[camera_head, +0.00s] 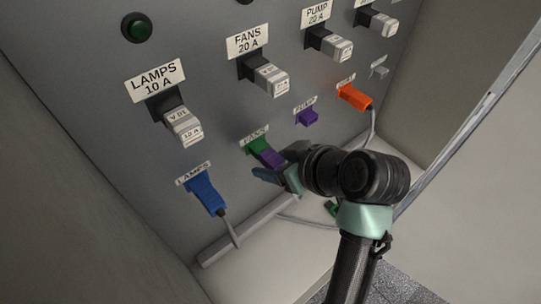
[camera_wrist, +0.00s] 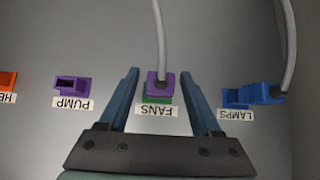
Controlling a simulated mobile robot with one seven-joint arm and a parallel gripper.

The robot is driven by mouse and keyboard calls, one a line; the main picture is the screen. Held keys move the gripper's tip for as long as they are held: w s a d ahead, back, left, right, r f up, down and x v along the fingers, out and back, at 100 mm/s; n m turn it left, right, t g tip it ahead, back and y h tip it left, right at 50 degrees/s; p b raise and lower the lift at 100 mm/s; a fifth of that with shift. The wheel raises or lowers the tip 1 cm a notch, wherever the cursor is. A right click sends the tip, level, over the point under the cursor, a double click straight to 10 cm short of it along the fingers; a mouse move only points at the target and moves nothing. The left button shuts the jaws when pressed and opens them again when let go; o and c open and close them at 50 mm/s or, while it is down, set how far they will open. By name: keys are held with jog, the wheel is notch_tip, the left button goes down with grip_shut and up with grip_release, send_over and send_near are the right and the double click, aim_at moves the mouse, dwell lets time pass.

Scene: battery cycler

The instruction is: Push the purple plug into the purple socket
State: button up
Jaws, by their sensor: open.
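The purple plug (camera_head: 272,159) sits at the green socket (camera_head: 257,145) labelled FANS. In the wrist view the purple plug (camera_wrist: 160,78) has a grey cable running from it, and the green socket (camera_wrist: 156,99) shows behind it. The purple socket (camera_head: 307,118) labelled PUMP is empty; in the wrist view the purple socket (camera_wrist: 72,85) is left of the plug. My gripper (camera_wrist: 159,72) is open, its blue fingers either side of the plug with gaps on both sides. In the head view my gripper (camera_head: 278,170) partly hides the plug and its cable.
A blue plug (camera_head: 205,193) is in the LAMPS socket and an orange plug (camera_head: 354,97) is at the upper right socket. A green piece (camera_head: 331,208) lies low behind my arm. Grey breakers (camera_head: 184,127) jut out above. A ledge (camera_head: 245,232) runs along the panel's foot.

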jog(key=c, duration=0.9)
jog(key=shift+s+d+p, duration=0.3)
jog(key=shift+s+d, duration=1.7)
jog(key=shift+d, duration=0.05)
jog(key=shift+c, duration=0.2)
jog(key=w+d, duration=0.7)
jog(key=d, duration=0.5)
jog(key=w+a, duration=0.4)
jog(key=shift+a, duration=0.35)
